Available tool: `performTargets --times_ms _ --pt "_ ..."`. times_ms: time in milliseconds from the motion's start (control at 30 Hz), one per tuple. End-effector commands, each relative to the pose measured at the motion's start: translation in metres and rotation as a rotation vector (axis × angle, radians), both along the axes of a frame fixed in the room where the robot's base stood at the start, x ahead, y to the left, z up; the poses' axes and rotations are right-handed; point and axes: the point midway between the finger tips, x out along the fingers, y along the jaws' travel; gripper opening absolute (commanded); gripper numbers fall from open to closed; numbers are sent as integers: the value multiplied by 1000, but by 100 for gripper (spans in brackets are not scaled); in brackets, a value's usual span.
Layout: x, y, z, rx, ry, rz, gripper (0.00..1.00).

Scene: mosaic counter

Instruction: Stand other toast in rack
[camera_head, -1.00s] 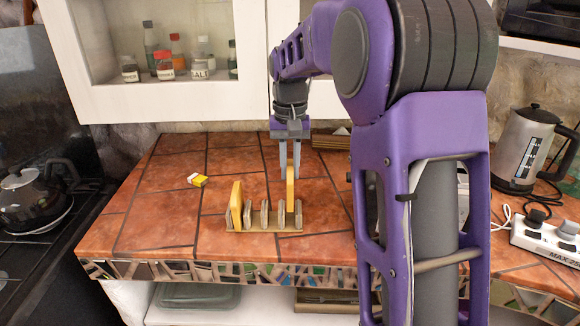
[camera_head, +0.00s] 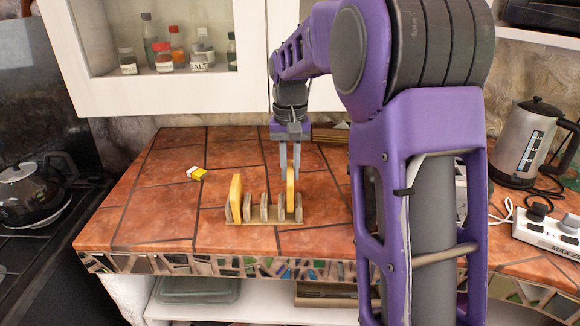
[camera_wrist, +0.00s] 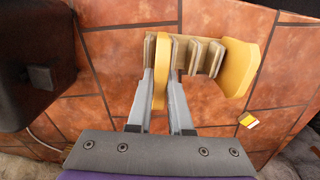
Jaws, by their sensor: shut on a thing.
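The toast rack (camera_head: 262,222) stands on the tiled counter, with several upright dividers on a thin base. One yellow toast (camera_head: 236,198) stands in its left end; in the wrist view this toast (camera_wrist: 240,68) is at the right end of the rack (camera_wrist: 193,55). My gripper (camera_head: 291,172) points down over the rack's right end, shut on the other toast (camera_head: 291,190). In the wrist view the gripper fingers (camera_wrist: 160,90) flank this toast (camera_wrist: 160,75), which is upright between the dividers at that end. I cannot tell whether its lower edge touches the rack base.
A small yellow and white box (camera_head: 197,174) lies behind and left of the rack. A kettle (camera_head: 524,145) and a power strip (camera_head: 548,233) are at the right. A dark teapot (camera_head: 35,192) is on the stove at the left. The counter left of the rack is clear.

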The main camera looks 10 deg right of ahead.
Motion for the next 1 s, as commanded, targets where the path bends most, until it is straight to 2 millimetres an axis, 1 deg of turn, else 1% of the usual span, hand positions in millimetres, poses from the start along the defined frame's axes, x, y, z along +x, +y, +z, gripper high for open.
performTargets --times_ms 700,1000 --pt "0 0 -22 0 1 0 0" --pt "0 0 -23 0 0 0 0"
